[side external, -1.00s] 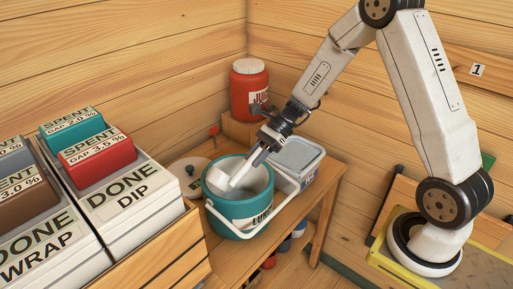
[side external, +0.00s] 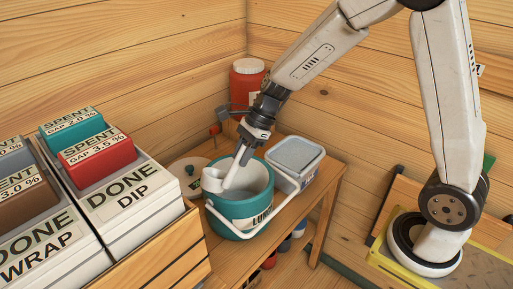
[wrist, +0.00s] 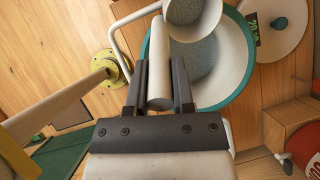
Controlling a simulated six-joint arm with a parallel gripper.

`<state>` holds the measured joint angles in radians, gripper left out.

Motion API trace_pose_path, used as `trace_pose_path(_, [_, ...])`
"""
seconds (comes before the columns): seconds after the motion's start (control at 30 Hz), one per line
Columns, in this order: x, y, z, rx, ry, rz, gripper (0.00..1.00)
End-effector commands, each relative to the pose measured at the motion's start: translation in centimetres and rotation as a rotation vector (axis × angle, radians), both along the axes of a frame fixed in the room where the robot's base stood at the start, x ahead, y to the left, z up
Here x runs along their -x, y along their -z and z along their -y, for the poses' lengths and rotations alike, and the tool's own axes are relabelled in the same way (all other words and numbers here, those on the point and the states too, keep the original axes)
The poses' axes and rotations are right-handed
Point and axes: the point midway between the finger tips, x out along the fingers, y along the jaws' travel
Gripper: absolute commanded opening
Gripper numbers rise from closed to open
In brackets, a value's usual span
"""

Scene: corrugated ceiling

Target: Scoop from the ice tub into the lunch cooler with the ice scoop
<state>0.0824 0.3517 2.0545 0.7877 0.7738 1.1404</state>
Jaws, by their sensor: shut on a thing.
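The ice scoop (side external: 213,181) is white, with a round bowl and a straight handle. My gripper (side external: 246,148) is shut on its handle; in the wrist view my gripper (wrist: 160,75) has one finger on each side of the scoop's handle (wrist: 159,45). The scoop's bowl is tipped over the left part of the open teal lunch cooler (side external: 230,209). Grey speckled ice shows inside the cooler (wrist: 239,78) in the wrist view. The ice tub (side external: 308,177), a pale box filled with grey ice, stands right of the cooler.
The cooler's round lid (side external: 183,172) lies behind it on the left. A red jug (side external: 246,85) with a white cap stands at the back. The cooler's white handle hangs at its front. Boxes of labelled blocks (side external: 125,195) fill the left.

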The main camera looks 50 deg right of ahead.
Motion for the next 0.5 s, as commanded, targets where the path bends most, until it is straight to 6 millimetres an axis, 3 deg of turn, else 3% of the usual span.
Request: trace_pose_path(0.5, [0.0,-1.6,-2.8,0.146,-0.003,0.002,0.0])
